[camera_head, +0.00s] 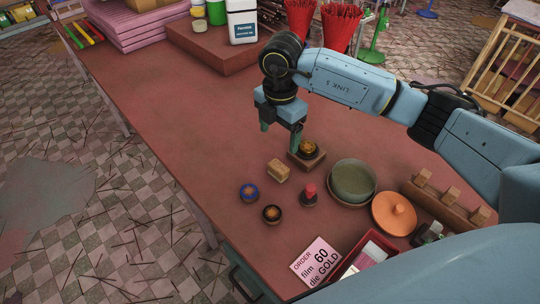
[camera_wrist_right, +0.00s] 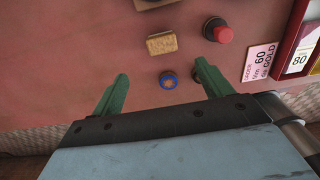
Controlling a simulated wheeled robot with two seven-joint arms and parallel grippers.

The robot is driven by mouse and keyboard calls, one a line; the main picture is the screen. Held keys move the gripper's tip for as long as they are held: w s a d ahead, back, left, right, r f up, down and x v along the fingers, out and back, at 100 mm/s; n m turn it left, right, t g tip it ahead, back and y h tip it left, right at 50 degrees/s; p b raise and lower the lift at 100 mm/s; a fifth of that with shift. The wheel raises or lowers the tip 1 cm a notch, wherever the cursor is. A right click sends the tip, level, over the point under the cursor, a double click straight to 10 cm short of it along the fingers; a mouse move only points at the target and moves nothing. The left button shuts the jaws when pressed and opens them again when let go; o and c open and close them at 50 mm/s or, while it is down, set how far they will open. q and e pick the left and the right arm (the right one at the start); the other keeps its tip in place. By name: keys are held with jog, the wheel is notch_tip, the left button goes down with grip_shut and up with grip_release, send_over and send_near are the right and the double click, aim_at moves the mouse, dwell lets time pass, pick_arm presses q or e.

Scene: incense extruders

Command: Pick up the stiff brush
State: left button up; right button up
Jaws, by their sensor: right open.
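A small tan block (camera_head: 278,170), which looks like the stiff brush, lies on the red-brown table near its left edge. It also shows in the right wrist view (camera_wrist_right: 162,44), just beyond and between the fingertips, touching neither. Its bristles cannot be made out clearly. My right gripper (camera_head: 280,134) is open and empty, pointing down above the table, behind the block in the head view. Its two green fingers show apart in the wrist view (camera_wrist_right: 161,70). My left gripper is not in view.
A blue-ringed disc (camera_head: 249,192), a dark disc (camera_head: 271,214) and a red-topped piece (camera_head: 309,193) stand close by. A wooden block with a brass piece (camera_head: 306,156), green bowls (camera_head: 353,181) and an orange lid (camera_head: 395,213) are to the right. The table's left stretch is clear.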

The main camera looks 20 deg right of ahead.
send_over(278, 166)
jog(key=f, duration=0.6)
jog(key=shift+s+f, duration=0.1)
jog(key=shift+s, duration=0.15)
jog(key=shift+f, duration=0.9)
jog(key=f, duration=0.3)
jog(key=shift+w+d+f, duration=0.1)
jog(key=shift+w+f, duration=0.1)
jog(key=shift+f, duration=0.5)
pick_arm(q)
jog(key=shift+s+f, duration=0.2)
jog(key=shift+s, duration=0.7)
pick_arm(e)
jog(key=c, duration=1.1)
jog(key=shift+r, duration=0.1)
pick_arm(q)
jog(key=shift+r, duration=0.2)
pick_arm(e)
notch_tip(278, 166, up, 10)
